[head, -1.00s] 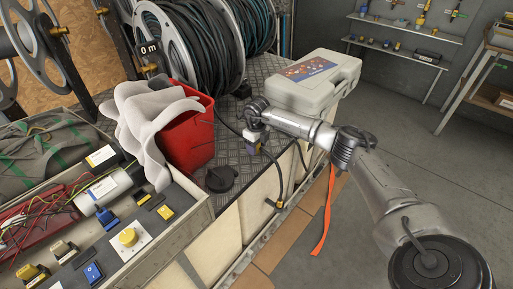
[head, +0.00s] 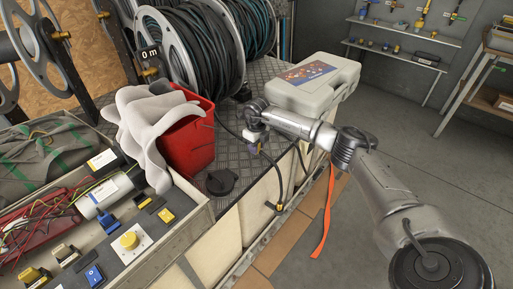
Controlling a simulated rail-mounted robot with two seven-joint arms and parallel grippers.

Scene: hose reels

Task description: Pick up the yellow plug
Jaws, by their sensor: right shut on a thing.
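A black hose (head: 227,128) runs from the reel across the metal deck to my right gripper (head: 254,143). My right gripper is shut on this hose above the deck's front edge. Beyond the gripper the hose hangs down over the edge. Its lower end carries a small dark and yellow plug (head: 279,207), which hangs free in front of the pale side panels, below and right of the gripper. The fingers are small in view and partly hide the hose at the grip. My left gripper is not in view.
A red bucket (head: 190,150) with a grey cloth (head: 145,130) stands left of the gripper. A grey case (head: 313,85) lies behind my right arm. An orange strap (head: 325,215) hangs at the edge. A cluttered tray fills the lower left.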

